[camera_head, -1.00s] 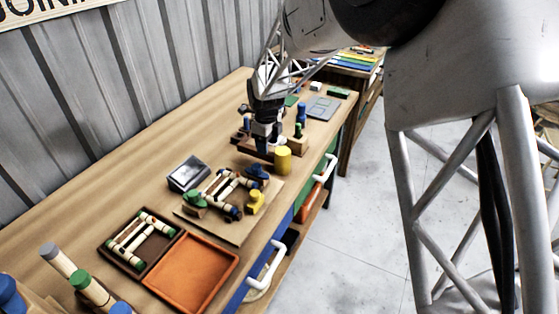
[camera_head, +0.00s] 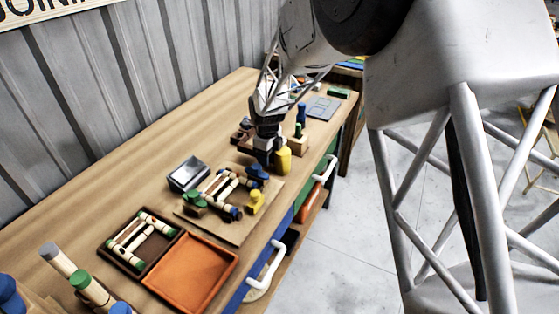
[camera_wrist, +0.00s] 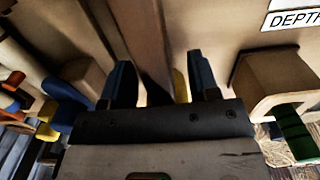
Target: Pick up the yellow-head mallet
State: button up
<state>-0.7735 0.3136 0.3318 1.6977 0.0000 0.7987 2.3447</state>
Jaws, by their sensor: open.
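The mallet's yellow head (camera_head: 283,160) is a short cylinder on the bench, just right of my gripper (camera_head: 264,158) in the head view. My gripper is open and low over the bench beside the head. In the wrist view, my gripper (camera_wrist: 161,76) has its two dark fingers apart, with a brown wooden bar (camera_wrist: 143,35), apparently the mallet handle, running between them. A sliver of the yellow head (camera_wrist: 180,86) shows near the right finger. Most of the mallet is hidden by my gripper, and I cannot tell whether the fingers touch it.
A bending board (camera_head: 217,225) with rattan pieces and blue, green and yellow pegs lies nearer. A grey metal box (camera_head: 189,173), an orange tray (camera_head: 193,270) and a dark tray (camera_head: 113,243) are nearby. A wooden tool holder (camera_head: 298,144) stands close behind the mallet.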

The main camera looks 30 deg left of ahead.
jog(key=shift+c, duration=0.3)
grip_shut()
jog(key=shift+r, duration=0.1)
jog(key=shift+r, duration=4.95)
jog(key=shift+w, duration=0.1)
jog(key=w+r, duration=0.8)
jog(key=w, duration=0.4)
jog(key=shift+a+r, duration=0.2)
jog(key=shift+w, duration=0.1)
